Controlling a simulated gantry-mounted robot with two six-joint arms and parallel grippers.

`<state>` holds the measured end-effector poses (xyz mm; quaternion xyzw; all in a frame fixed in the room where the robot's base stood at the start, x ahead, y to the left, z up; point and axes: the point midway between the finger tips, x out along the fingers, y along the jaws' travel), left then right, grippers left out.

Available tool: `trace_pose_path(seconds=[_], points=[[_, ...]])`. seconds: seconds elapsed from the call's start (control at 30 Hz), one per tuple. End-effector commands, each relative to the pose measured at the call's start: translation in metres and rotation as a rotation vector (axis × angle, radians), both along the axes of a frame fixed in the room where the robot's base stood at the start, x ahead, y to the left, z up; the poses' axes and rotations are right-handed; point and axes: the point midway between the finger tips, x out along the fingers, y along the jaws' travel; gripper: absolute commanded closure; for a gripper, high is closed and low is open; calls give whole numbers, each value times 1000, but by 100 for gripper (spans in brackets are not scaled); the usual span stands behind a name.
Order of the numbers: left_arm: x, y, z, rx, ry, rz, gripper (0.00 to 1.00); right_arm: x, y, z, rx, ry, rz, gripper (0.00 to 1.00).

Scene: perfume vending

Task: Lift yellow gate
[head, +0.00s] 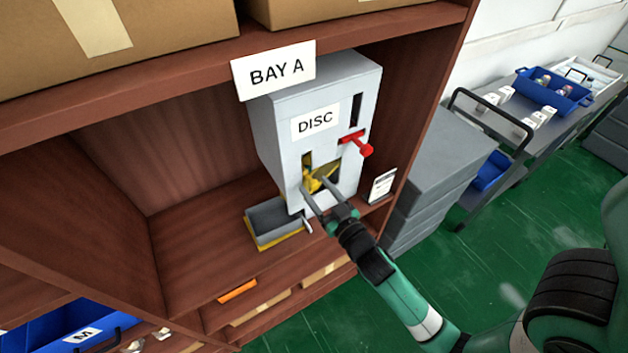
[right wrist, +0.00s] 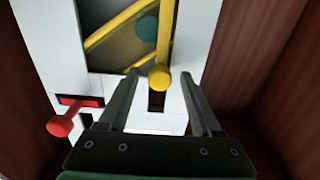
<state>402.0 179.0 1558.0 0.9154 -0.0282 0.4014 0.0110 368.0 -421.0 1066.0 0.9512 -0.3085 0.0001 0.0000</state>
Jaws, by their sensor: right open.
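The yellow gate (head: 308,176) is on the front of the grey-white DISC machine (head: 289,150). In the right wrist view the gate shows as a yellow upright bar with a round knob (right wrist: 159,79) at its end. My right gripper (head: 314,188) is at the machine's front, its jaws open. In the right wrist view its fingers (right wrist: 161,88) lie on either side of the knob, with gaps visible; depth is hard to judge. A window beside the gate shows yellow rails and a teal disc (right wrist: 147,28). My left gripper is out of view.
A red lever (head: 362,146) sticks out beside the window; it also shows in the right wrist view (right wrist: 62,123). A grey tray (head: 262,224) lies below the machine. A small card stand (head: 383,186) is to its right. Brown shelf walls enclose the machine.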

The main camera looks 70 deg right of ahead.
Motion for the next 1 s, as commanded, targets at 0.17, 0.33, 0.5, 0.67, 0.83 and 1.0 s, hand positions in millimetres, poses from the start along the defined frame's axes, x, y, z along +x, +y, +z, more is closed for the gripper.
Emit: trace_pose_path(seconds=[0.17,0.33,0.5,0.67,0.83,1.0], points=[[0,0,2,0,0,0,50,14,-10,0,-1,-1,1,35],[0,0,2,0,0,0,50,14,-10,-1,0,0,1,35],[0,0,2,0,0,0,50,14,-10,-1,0,0,1,51],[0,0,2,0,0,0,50,14,-10,-1,0,0,1,80],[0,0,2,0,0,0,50,14,-10,0,0,0,1,100],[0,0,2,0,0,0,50,14,-10,0,0,0,1,100]])
